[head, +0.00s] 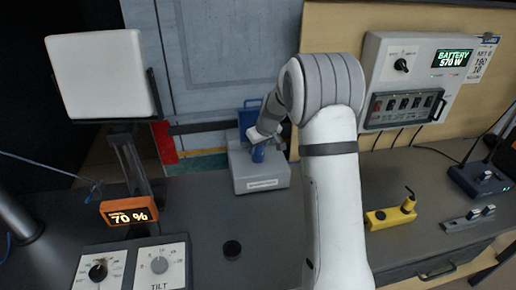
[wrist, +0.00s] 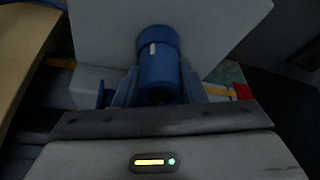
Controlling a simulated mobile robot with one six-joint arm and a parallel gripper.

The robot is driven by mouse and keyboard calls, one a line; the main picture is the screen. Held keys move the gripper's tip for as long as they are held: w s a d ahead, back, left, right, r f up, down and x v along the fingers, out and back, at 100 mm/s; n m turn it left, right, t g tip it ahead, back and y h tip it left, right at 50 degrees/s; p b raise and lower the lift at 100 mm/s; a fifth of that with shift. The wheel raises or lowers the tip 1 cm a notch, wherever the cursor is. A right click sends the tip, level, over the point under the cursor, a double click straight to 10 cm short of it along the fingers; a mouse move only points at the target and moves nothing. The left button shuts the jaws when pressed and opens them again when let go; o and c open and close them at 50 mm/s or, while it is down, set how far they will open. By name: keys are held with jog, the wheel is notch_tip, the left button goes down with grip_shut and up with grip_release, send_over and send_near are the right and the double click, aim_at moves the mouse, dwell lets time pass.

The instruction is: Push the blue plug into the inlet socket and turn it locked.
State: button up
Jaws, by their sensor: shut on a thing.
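The blue plug (head: 258,154) is at the near side of a light grey box on the bench, below my gripper (head: 259,138). In the wrist view the blue plug (wrist: 159,65) shows as a blue cylinder with a short white line, between the fingers of my gripper (wrist: 158,92). My gripper is shut on it. The grey box (head: 262,183), with a label on its front, appears to carry the inlet socket. The socket opening is hidden by the plug and gripper, so I cannot tell how deep the plug sits or whether it is turned.
A blue flap (head: 251,103) stands behind the box. A white panel (head: 103,75) on a stand and an orange 70 % display (head: 129,211) are left. A yellow device (head: 391,215) lies right.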

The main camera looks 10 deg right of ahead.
jog(key=shift+n+g+y+b, duration=0.35)
jog(key=shift+n+b, duration=0.85)
jog(key=shift+b, duration=0.5)
jog(key=o, duration=1.2)
jog(key=shift+o, duration=0.2)
jog(key=shift+r, duration=0.1)
jog(key=v, duration=0.7)
jog(key=shift+s+d+r+b, duration=0.15)
jog(key=shift+r+b, duration=0.1)
jog(key=shift+b, duration=0.05)
jog(key=s+a+m+h, duration=0.2)
jog(key=s+m, duration=0.5)
jog(key=s, duration=2.9)
jog(key=shift+r+g, duration=0.25)
jog(key=shift+g, duration=0.2)
